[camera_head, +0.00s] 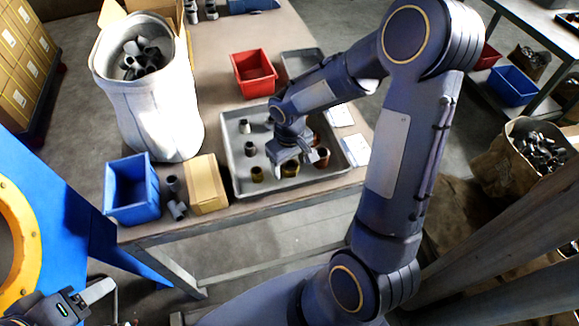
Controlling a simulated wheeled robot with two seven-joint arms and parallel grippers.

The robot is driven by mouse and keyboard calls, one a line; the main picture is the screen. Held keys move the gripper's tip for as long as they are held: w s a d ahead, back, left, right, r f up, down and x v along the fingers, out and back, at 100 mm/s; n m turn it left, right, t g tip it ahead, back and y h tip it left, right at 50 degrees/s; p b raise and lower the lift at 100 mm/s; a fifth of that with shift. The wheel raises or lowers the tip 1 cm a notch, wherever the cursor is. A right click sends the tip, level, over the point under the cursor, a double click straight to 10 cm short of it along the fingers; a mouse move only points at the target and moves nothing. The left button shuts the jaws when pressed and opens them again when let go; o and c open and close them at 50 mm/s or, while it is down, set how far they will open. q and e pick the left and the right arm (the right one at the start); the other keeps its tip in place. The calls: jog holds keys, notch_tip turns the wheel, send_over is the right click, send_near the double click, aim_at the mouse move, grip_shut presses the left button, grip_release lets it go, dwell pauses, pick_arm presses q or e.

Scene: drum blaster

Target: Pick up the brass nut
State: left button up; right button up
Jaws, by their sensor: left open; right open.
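A grey tray (231,160) on the table holds several small fittings. Two brass-coloured pieces stand near its front edge: one at the left (257,174) and one further right (290,169). I cannot tell which is the brass nut. Copper-coloured pieces (322,157) stand at the tray's right side, and darker grey ones (250,149) at its left. My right gripper (291,158) is over the tray, open and pointing down, close above or behind the right brass piece; contact is unclear. My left gripper (98,300) is open and empty at the bottom left, away from the table.
A red bin (253,74) stands behind the tray. A white sack (150,110) of dark fittings, a blue bin (131,190) and a cardboard box (207,184) stand to the left. White papers (355,149) lie at the tray's right. My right arm hides part of the tray.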

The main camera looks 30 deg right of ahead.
jog(key=c, duration=1.2)
jog(key=shift+r, duration=0.1)
